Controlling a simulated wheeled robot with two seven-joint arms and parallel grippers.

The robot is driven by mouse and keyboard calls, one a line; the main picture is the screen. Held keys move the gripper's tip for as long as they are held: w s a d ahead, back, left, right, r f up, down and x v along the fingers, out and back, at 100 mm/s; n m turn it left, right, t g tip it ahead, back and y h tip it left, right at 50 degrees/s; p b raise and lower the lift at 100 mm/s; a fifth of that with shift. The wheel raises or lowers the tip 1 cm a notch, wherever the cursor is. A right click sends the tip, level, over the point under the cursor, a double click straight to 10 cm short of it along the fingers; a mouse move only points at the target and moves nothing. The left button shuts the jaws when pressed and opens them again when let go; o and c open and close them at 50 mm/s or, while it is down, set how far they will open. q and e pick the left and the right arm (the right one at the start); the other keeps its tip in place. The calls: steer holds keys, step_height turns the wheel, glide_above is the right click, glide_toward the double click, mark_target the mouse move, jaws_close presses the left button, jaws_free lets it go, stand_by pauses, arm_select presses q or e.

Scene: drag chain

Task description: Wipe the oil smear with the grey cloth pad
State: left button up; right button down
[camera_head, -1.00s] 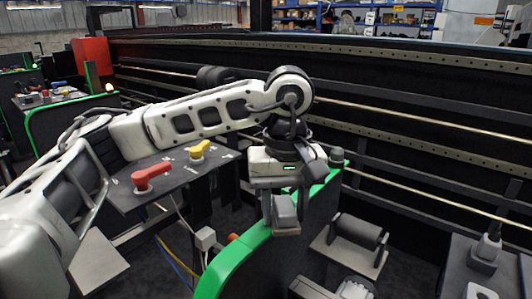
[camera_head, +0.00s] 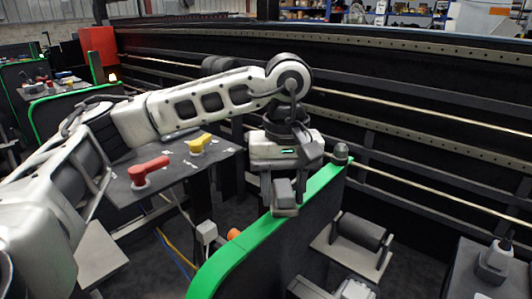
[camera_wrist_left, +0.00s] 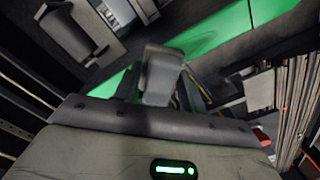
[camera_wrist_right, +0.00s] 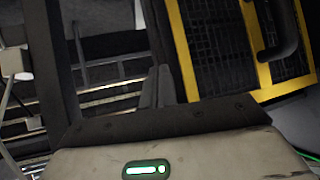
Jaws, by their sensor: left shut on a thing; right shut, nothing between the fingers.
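My left gripper (camera_head: 284,205) is shut on the grey cloth pad (camera_head: 284,191), which hangs below the wrist over the green top edge (camera_head: 238,252) of a dark panel. In the left wrist view the pad (camera_wrist_left: 161,78) stands out in front of the jaws, and the green strip passes behind it. A darker patch on that strip, which looks like the oil smear (camera_wrist_left: 207,40), lies just beyond the pad. I cannot tell whether the pad touches the strip. My right gripper (camera_wrist_right: 157,88) is shut and empty in the right wrist view, and is outside the head view.
A grey roller on a stand (camera_head: 360,232) sits to the right. A yellow-framed mesh (camera_wrist_right: 235,45) is beyond my right gripper.

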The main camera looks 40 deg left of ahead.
arm_select(q)
steer(key=shift+s+d+f, duration=0.1)
steer(key=shift+s+d, duration=0.15)
steer(key=shift+d, duration=1)
steer(key=shift+r+p, duration=0.3)
steer(key=shift+r, duration=1.05)
step_height(320, 180, up, 2)
steer(key=shift+r+p, duration=0.1)
steer(key=shift+p, duration=0.85)
step_height(320, 180, up, 2)
steer(key=shift+r+p, duration=0.1)
steer(key=shift+p, duration=0.65)
steer(key=shift+r+p, duration=0.3)
steer(key=shift+r, duration=0.3)
arm_select(e)
steer(key=shift+s+d+r+h, duration=0.3)
steer(key=shift+s+d+r, duration=0.4)
steer(key=shift+r, duration=0.25)
